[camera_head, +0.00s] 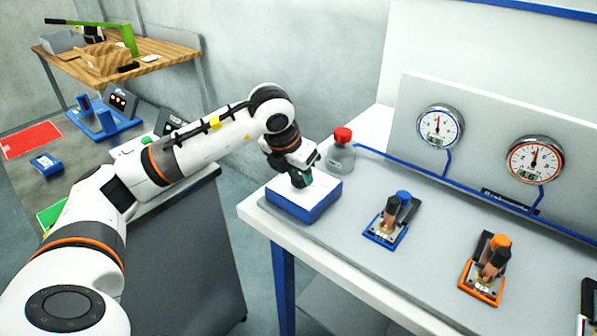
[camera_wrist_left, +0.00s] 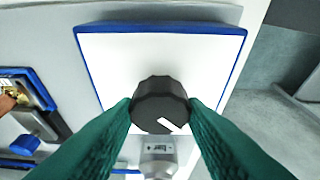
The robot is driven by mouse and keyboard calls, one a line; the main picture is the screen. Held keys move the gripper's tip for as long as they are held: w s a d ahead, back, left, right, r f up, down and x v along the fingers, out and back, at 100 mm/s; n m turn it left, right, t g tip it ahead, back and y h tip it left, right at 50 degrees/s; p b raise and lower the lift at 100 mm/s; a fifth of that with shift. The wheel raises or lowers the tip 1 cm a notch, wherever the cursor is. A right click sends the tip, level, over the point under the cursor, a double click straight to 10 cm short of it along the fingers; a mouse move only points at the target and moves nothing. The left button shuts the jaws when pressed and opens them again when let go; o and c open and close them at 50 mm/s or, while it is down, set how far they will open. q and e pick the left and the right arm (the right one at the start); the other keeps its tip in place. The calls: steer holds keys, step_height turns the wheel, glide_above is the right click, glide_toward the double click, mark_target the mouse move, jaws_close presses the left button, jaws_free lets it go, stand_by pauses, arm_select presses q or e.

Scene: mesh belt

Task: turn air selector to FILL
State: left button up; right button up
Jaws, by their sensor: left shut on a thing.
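The air selector is a dark ribbed knob (camera_wrist_left: 160,103) with a white pointer mark, on a white-topped box with blue sides (camera_head: 318,198). The box's white face with its blue edge (camera_wrist_left: 105,60) fills the middle of the left wrist view. My left gripper (camera_head: 301,181) is over the box in the head view. In the left wrist view its green fingers (camera_wrist_left: 160,112) are shut on the knob, one on each side. The white mark points to the lower right there. The FILL label cannot be read. The knob is mostly hidden by the gripper in the head view. My right gripper is not in view.
A grey bottle with a red cap (camera_head: 342,150) stands just behind the box. A blue-framed valve (camera_head: 392,220) and an orange-framed valve (camera_head: 485,268) sit to the right. Two gauges (camera_head: 440,127) (camera_head: 535,160) are on the back panel.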

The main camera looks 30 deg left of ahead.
arm_select(q)
steer(key=o, duration=1)
steer(key=shift+r, duration=0.1)
steer(key=v, duration=1.1)
steer(key=shift+s+r, duration=0.25)
steer(key=shift+r, duration=0.1)
